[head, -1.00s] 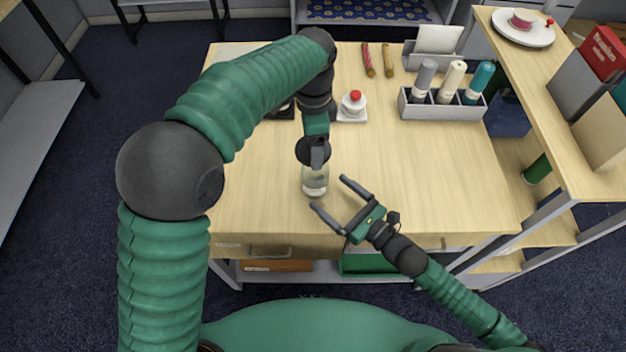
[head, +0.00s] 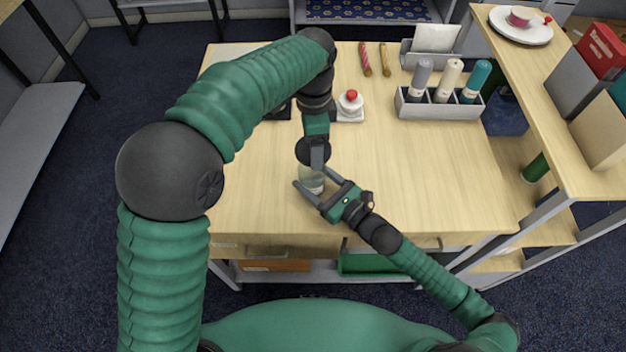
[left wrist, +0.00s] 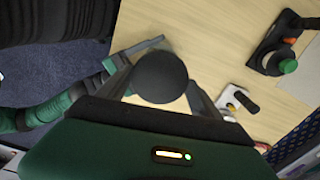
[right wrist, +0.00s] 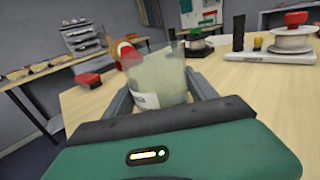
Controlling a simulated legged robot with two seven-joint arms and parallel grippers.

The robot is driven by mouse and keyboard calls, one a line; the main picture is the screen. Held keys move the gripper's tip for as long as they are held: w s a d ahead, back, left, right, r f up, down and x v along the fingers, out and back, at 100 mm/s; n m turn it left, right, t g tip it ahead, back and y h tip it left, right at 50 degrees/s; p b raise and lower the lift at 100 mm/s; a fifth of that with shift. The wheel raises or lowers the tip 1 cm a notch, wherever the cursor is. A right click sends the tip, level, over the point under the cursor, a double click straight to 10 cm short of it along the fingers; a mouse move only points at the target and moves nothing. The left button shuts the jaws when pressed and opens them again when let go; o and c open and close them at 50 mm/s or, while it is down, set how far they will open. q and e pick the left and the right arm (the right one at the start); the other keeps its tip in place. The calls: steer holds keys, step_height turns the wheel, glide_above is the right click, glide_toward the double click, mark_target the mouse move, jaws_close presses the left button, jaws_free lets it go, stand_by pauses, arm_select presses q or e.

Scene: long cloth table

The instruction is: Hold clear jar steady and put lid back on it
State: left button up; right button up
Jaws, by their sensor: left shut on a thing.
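The clear jar (head: 311,183) stands upright near the table's front edge, partly hidden by my grippers. In the right wrist view the jar (right wrist: 162,78) shows pale contents and a white label. My right gripper (head: 313,178) is open, with one finger on each side of the jar; I cannot tell whether either finger touches it. My left gripper (head: 317,163) is above the jar, pointing down. In the left wrist view it is shut on a dark round lid (left wrist: 160,77). The gap between lid and jar is hidden in the head view.
Behind stand a red-topped white device (head: 350,106) and a grey holder (head: 440,110) with several bottles. Two thin sticks (head: 375,59) lie at the back. A raised shelf (head: 560,150) borders the right side. The table's right middle is clear.

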arm_select(q)
steer(key=shift+a, duration=0.35)
arm_select(e)
steer(key=shift+a, duration=0.25)
steer(key=c, duration=1)
jaws_close()
steer(key=shift+d, duration=0.15)
arm_select(q)
step_height(320, 180, down, 5)
steer(key=shift+r, duration=0.1)
steer(key=shift+f, duration=0.9)
steer(key=shift+f, duration=0.55)
